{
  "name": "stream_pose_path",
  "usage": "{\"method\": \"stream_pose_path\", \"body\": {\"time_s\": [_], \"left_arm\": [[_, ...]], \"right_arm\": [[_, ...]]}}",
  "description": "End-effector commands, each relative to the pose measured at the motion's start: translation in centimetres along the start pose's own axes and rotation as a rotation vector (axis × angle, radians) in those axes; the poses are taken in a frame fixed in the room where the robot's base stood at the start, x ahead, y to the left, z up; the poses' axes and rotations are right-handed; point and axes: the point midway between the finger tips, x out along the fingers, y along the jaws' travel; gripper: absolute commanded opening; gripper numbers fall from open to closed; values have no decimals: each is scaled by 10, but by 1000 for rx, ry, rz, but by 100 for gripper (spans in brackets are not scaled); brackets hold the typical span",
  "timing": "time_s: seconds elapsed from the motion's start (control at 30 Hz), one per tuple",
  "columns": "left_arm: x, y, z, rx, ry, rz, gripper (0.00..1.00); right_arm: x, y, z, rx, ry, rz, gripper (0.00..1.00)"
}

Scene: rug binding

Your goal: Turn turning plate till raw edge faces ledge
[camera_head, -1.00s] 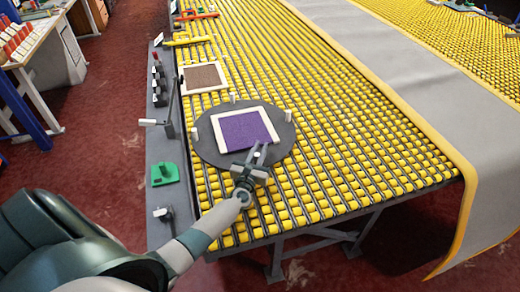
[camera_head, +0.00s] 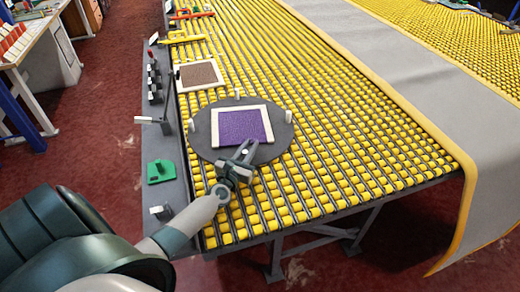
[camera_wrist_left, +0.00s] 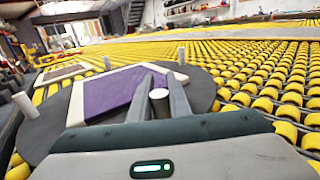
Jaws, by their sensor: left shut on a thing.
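The turning plate (camera_head: 200,145) is a dark round disc on the roller table, with several pale upright pegs near its rim. On it lies a purple rug piece (camera_head: 240,125) with cream binding on its left, far and right sides. Its unbound raw edge faces the near side, towards my left gripper (camera_head: 245,150). That gripper is shut on a pale peg (camera_wrist_left: 159,103) at the plate's near rim; the peg shows between its fingers in the left wrist view. The ledge (camera_head: 180,190) is the grey strip along the table's left side. My right gripper is out of view.
A brown cream-edged piece (camera_head: 198,74) lies beyond the plate. A large grey rug (camera_head: 400,75) with yellow edging lies right. Rollers between are clear.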

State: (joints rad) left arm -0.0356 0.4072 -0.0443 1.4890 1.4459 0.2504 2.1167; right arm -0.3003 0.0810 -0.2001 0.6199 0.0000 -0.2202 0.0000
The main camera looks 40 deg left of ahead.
Motion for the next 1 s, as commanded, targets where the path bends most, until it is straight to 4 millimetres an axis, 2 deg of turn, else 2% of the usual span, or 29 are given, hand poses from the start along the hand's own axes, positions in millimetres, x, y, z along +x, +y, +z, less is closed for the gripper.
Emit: {"method": "stream_pose_path", "body": {"time_s": [0.5, 1.0], "left_arm": [[-25, 38, -4, -1, 4, 6, 0], [-32, 52, -5, -2, 9, 4, 0]], "right_arm": [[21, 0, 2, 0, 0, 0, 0], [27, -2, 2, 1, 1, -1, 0]]}}
